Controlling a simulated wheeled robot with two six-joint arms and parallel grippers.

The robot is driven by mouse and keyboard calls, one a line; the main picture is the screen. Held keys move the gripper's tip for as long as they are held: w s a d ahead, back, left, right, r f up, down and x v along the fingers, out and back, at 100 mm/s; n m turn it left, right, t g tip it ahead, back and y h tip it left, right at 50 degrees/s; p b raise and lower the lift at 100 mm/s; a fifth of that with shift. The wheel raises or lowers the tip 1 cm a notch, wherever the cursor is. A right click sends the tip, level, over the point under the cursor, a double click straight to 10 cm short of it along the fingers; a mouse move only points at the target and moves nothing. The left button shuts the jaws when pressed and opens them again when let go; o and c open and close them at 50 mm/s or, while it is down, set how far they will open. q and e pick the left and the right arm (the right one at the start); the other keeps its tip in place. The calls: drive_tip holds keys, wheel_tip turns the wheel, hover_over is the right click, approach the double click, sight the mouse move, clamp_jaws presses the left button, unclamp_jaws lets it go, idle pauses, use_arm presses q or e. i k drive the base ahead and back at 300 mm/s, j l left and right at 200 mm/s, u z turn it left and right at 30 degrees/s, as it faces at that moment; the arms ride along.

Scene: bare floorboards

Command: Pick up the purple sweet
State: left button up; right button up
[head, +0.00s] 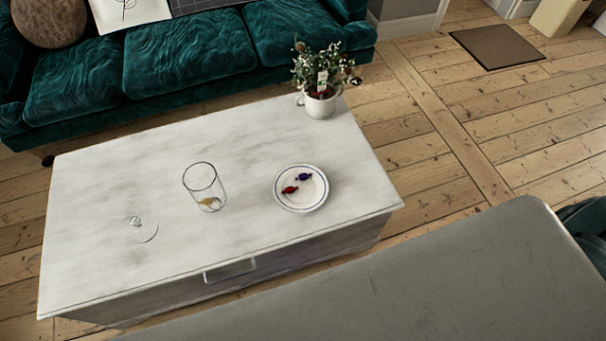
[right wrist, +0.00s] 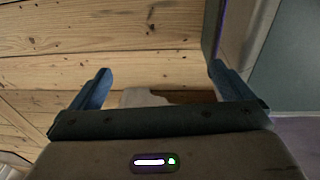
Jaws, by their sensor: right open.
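The purple sweet (head: 304,177) lies on a white plate (head: 301,204) with a dark rim, on the marble-topped table. A red sweet (head: 290,190) lies beside it on the same plate, to its lower left. My right gripper (right wrist: 160,82) shows in the right wrist view, open, with nothing between its two blue fingers. It faces floorboards, and neither sweet nor plate is in that view. No gripper shows in the head view, so I cannot see how far the right one is from the plate. My left gripper is not in view.
A clear glass jar (head: 203,180) with a yellowish sweet inside stands left of the plate. Its glass lid (head: 144,230) lies further left. A potted plant (head: 320,104) stands at the table's far right corner. A teal sofa (head: 190,55) is behind the table (head: 110,180).

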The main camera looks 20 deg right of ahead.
sight(304, 176)
drive_tip(key=i+l+u, duration=0.2)
drive_tip(key=l, duration=0.8)
drive_tip(key=l+u, duration=0.2)
drive_tip(key=l, duration=0.75)
